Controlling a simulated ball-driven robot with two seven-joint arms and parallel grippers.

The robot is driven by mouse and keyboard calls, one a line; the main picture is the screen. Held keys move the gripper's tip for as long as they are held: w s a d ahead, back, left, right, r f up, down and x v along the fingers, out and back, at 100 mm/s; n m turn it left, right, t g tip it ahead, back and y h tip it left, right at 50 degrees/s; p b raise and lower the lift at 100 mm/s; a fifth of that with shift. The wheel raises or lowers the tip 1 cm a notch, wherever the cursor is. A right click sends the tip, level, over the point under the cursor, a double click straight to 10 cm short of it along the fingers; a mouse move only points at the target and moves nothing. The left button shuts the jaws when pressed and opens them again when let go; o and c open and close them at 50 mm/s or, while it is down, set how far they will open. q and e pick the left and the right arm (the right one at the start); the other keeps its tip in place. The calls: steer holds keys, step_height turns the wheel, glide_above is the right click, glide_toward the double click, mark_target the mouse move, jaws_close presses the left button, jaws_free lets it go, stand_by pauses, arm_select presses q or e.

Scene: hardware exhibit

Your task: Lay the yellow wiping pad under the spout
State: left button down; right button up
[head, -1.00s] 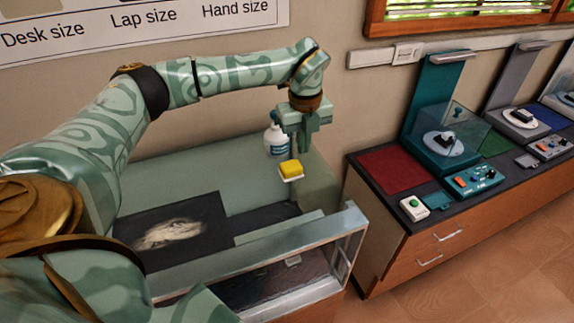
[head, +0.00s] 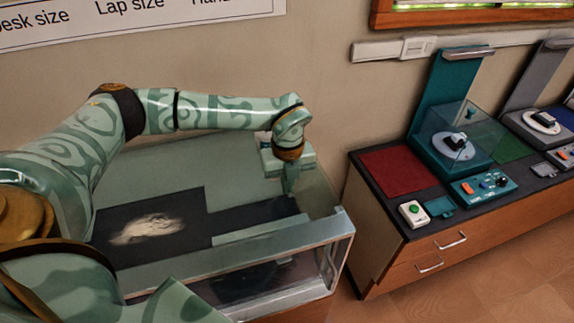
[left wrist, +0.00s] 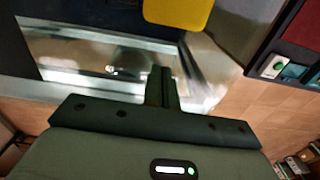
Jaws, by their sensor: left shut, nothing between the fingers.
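My left gripper (head: 290,182) is low over the right part of the glass-fronted bench, pointing down. In the left wrist view its fingers (left wrist: 162,75) are together with nothing between them. The yellow wiping pad (left wrist: 178,10) shows at the top edge of the left wrist view, partly cut off and apart from the fingertips. In the head view the pad is hidden behind my gripper and wrist. I cannot make out the spout in either view. My right gripper is not in view.
The glass front panel (head: 245,268) edges the bench close to my gripper. A dark mat (head: 205,205) with a pale patch lies to the left. A second bench at right carries a red mat (head: 397,171), a clear-covered teal stand (head: 440,95) and a white button box (head: 413,214).

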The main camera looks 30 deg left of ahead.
arm_select(q)
steer(key=w+a, duration=0.2)
steer(key=shift+a, duration=0.3)
steer(key=shift+w+a+f, duration=0.1)
steer(key=shift+w+a, duration=0.1)
steer(key=shift+w, duration=0.05)
steer(key=shift+w+a, duration=0.95)
steer(key=shift+a, duration=0.1)
